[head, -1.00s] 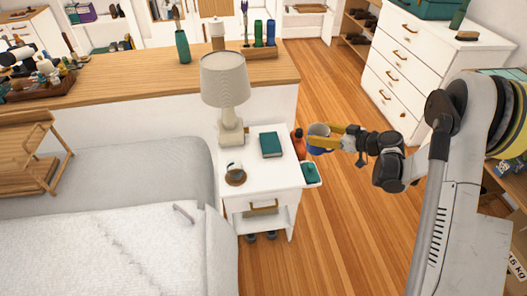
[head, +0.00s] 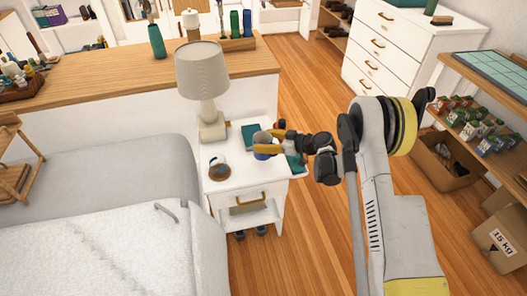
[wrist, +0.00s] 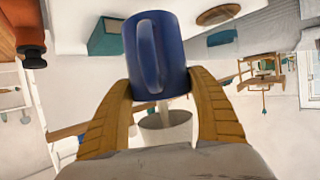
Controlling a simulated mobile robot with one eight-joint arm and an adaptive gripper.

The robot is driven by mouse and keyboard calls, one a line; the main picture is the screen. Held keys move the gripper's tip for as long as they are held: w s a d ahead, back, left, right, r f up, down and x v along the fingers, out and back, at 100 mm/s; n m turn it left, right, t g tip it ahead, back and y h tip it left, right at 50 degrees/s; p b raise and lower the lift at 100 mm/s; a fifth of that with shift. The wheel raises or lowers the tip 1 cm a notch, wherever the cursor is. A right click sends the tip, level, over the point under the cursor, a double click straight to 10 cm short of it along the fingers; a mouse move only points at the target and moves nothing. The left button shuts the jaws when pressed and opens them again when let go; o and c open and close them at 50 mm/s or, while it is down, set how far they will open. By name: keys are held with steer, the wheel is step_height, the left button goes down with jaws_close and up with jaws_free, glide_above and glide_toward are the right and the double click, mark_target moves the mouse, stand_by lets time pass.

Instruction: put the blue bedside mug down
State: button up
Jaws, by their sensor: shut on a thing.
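The blue mug (head: 262,138) is between the yellow fingers of my gripper (head: 268,147), over the right part of the white nightstand (head: 236,184) in the head view. The wrist view shows the mug (wrist: 158,52) close up, with its handle facing the camera and both fingertips (wrist: 160,88) against its sides. My gripper is shut on it.
On the nightstand are a lamp (head: 203,85), a teal book (head: 250,134) behind the mug and a round wooden coaster (head: 219,171) with a small object. A teal item (head: 296,163) is at the right edge. Bare top shows in front of the mug.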

step_height(320, 180, down, 4)
steer(key=shift+f+b, duration=0.1)
steer(key=shift+b, duration=1)
steer(key=o, duration=1.4)
